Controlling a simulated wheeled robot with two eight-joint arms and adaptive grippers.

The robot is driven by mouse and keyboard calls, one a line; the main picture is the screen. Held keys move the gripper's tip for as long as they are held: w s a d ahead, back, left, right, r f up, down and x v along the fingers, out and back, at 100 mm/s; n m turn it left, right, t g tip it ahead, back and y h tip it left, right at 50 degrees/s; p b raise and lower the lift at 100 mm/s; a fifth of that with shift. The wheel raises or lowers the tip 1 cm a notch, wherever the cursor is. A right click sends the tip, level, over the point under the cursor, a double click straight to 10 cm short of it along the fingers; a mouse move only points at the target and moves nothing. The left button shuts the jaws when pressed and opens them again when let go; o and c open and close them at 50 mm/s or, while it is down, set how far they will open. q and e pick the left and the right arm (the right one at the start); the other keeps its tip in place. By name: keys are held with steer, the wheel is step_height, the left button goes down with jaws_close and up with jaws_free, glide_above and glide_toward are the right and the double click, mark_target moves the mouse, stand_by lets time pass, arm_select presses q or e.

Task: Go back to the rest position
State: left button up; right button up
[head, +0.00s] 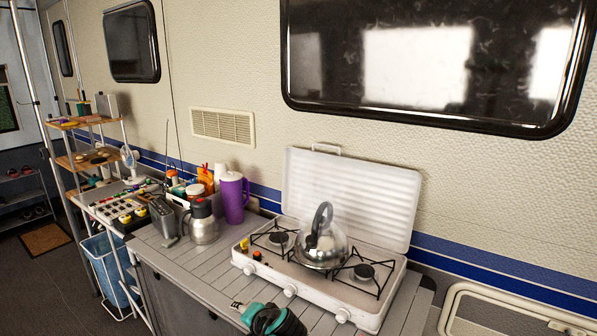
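Neither of my grippers shows in the head view, and no arm of mine can be made out. The task names no other object. In front of me is a grey slatted counter (188,262) along the caravan wall. On it stands a white two-burner camp stove (318,298) with its lid raised at the back. A shiny kettle (322,250) with a dark handle sits on the stove between the two burners.
A teal and black object (268,319) lies at the counter's front edge, cut off by the frame. A steel jug (203,222) and purple pitcher (234,198) stand left of the stove. Further left are a shelf rack (82,160) and a blue bin (106,270).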

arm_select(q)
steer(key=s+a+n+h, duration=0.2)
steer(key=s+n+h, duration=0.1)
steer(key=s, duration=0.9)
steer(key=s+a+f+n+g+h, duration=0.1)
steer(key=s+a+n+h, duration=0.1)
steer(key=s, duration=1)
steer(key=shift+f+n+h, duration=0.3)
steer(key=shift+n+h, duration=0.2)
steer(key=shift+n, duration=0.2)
